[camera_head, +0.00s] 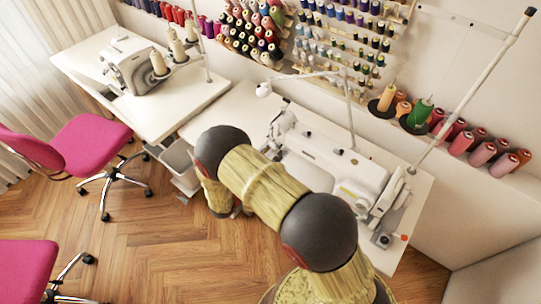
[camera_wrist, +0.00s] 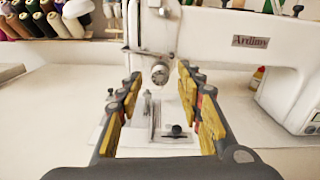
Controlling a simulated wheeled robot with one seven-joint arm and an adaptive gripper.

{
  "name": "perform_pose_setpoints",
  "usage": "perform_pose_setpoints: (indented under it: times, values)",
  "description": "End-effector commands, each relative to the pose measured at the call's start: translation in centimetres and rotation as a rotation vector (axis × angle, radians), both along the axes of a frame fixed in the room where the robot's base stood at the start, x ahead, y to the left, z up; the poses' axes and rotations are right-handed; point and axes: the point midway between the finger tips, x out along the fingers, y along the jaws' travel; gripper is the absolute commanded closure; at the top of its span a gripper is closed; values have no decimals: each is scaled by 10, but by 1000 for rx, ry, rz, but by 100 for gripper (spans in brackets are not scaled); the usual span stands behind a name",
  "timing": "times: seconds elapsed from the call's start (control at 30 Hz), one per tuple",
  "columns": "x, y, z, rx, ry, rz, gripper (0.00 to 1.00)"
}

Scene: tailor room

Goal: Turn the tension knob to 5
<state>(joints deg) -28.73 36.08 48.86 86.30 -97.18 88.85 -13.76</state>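A white sewing machine (camera_head: 322,160) stands on the right-hand table in the head view. Its white body also fills the upper part of the wrist view (camera_wrist: 212,38). A round silver knob (camera_wrist: 160,73), which looks like the tension knob, faces the wrist camera on the front of the machine head. Its markings are too small to read. My gripper (camera_wrist: 160,92) is open, with its yellow-padded fingers to the left and right of the knob in the picture. No contact with the knob shows. In the head view my arm hides the gripper.
A small yellow bottle (camera_wrist: 258,78) stands behind the machine. Thread spools (camera_wrist: 40,20) line the back left. The white tabletop (camera_wrist: 45,95) is clear at left.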

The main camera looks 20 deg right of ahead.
Motion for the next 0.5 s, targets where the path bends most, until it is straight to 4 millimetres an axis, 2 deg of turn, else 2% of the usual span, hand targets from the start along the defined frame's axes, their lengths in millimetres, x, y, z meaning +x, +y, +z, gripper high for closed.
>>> perform_pose_setpoints:
  times: [0.27,0.5]
  values:
    - [-5,9,0,-1,0,2,64]
    - [-31,46,0,0,0,6,64]
